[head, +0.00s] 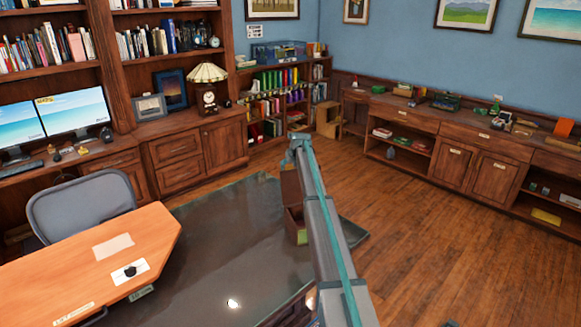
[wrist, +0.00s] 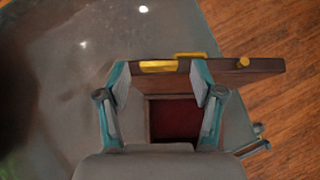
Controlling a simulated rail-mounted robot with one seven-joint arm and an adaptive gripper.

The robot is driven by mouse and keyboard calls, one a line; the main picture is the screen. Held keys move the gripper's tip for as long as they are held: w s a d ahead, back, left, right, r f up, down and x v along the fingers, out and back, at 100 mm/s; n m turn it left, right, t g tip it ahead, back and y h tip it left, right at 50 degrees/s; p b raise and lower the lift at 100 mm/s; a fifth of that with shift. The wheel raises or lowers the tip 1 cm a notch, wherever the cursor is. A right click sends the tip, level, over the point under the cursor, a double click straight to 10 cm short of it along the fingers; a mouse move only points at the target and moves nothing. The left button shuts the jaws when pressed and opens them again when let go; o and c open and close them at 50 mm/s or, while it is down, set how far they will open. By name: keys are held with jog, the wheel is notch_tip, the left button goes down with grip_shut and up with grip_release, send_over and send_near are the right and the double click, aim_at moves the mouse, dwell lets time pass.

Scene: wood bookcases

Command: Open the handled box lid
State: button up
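The handled box is a brown wooden box on the dark glossy surface. In the head view its side (head: 290,224) shows partly behind my arm, with its lid (head: 289,188) raised above it. In the wrist view the lid (wrist: 262,69) stands up nearly edge-on, with yellow metal fittings (wrist: 158,66) and a small yellow knob. The dark red interior of the box (wrist: 173,122) shows below it. My gripper (wrist: 159,80) is open, its two fingers wide apart at the lid's edge. I cannot tell whether they touch the lid. Its fingertips are hidden in the head view.
An orange-topped desk (head: 95,258) and a grey chair (head: 82,202) stand at left. Bookcases and a low cabinet (head: 470,150) line the walls. The wooden floor (head: 430,230) at right is clear.

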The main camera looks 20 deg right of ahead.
jog(key=v, duration=1.1)
jog(key=shift+s+r, duration=0.2)
jog(key=shift+r, duration=0.15)
